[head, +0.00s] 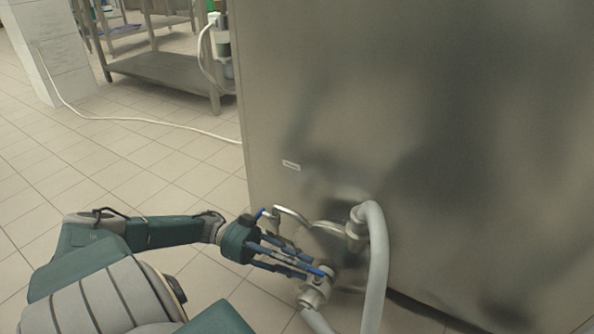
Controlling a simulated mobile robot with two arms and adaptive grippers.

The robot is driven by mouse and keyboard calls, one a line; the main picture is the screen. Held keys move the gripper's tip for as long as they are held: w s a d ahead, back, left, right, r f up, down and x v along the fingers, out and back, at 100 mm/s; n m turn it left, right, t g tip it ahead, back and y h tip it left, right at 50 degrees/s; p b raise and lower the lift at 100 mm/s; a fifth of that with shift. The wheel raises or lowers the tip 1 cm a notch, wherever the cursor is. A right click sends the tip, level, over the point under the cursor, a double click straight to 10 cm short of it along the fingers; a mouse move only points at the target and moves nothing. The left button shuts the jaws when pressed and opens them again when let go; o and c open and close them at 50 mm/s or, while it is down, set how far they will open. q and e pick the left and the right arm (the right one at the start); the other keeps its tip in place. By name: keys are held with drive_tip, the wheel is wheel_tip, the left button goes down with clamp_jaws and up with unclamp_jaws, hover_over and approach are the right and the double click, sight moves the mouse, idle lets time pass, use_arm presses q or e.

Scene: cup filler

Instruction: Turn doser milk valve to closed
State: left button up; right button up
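My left gripper (307,269) reaches in from the left, low in front of the steel cabinet. Its dark fingers point right, at the metal valve fitting (315,288). A narrow blue part (326,270) shows at the fingertips, by the top of the fitting; I cannot tell whether it is the valve handle or part of the gripper. The fingers overlap in this view, so their opening and any grip are unclear. A curved metal pipe (292,213) and a grey hose (376,265) join the fittings here. My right gripper is not in view.
Tiled floor (160,165) is open at left, crossed by a white cable (150,122). A steel table (165,70) stands behind.

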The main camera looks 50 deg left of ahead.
use_arm(q)
drive_tip(key=shift+s+a, duration=0.1)
drive_tip(key=shift+a, duration=0.4)
drive_tip(key=v, duration=1.1)
drive_tip(key=shift+c, duration=0.2)
